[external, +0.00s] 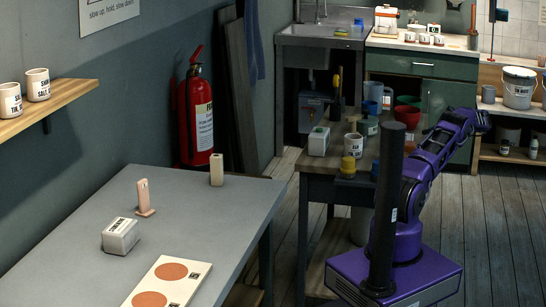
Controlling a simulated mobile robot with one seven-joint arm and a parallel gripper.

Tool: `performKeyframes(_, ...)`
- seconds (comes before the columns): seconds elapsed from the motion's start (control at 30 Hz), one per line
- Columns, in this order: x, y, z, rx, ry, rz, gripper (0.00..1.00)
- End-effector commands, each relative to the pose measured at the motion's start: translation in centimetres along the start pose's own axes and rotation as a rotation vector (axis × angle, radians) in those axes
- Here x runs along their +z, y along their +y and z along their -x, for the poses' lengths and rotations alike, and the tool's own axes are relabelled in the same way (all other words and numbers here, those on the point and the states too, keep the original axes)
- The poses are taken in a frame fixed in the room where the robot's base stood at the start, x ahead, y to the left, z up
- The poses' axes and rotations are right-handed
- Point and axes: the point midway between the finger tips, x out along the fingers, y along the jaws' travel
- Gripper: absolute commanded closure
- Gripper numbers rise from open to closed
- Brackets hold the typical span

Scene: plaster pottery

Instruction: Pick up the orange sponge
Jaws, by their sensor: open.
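I cannot pick out an orange sponge for certain in the external view. A small yellow piece (347,165) sits at the near edge of the dark workbench (318,165), too small to identify. My purple arm rises from its base at the lower right and bends up beside the bench's right side. My gripper cannot be made out; the arm's end is hidden or lost among its links.
The bench holds a white box (319,143), a white-labelled cup (353,146), a red bowl (407,117) and other pots. A grey table (75,245) at left holds a white block (120,236) and a board with orange discs (171,271). Open floor lies right.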

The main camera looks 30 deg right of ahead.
Motion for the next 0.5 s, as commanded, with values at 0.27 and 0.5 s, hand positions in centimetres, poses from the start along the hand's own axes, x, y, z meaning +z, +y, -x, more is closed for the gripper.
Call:
performKeyframes(0.27, 0.0, 0.0, -3.6, 0.000, 0.002, 0.000, 0.00)
performKeyframes(0.5, 0.1, 0.1, -5.5, 0.003, 0.001, 0.002, 0.00)
